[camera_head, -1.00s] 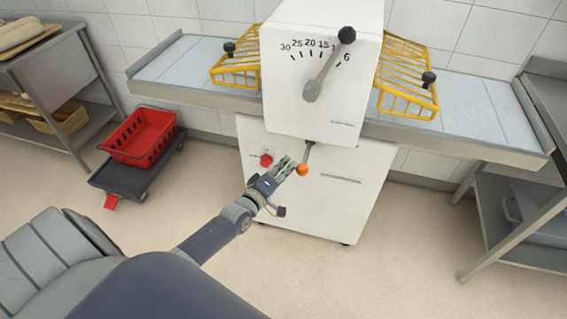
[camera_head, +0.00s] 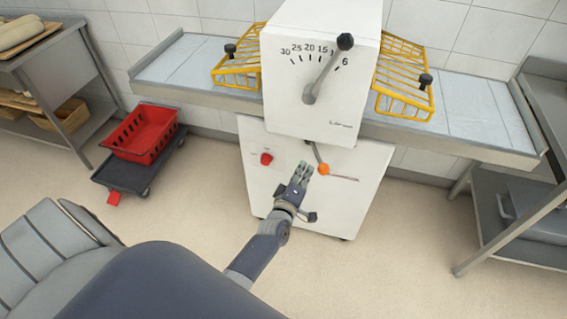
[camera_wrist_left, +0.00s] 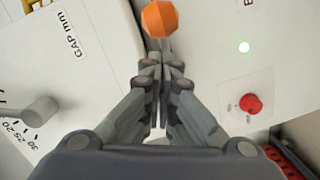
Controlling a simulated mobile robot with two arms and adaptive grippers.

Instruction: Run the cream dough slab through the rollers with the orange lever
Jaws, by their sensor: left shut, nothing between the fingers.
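The orange lever knob (camera_head: 324,169) sits on a short stem at the front of the white roller machine (camera_head: 315,110). The stem leans to the right. My left gripper (camera_head: 305,170) is shut and empty, just left of the knob. In the left wrist view the knob (camera_wrist_left: 160,18) shows just beyond the closed fingertips (camera_wrist_left: 161,66); I cannot tell whether they touch. The belt (camera_head: 185,65) runs out to both sides and its visible parts are bare. The cream dough slab and the rollers are not visible. My right gripper is not in view.
Yellow wire guards (camera_head: 238,70) flank the machine head. A gap lever with a black knob (camera_head: 346,41) stands on its face. A red crate (camera_head: 145,135) on a dolly stands left.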

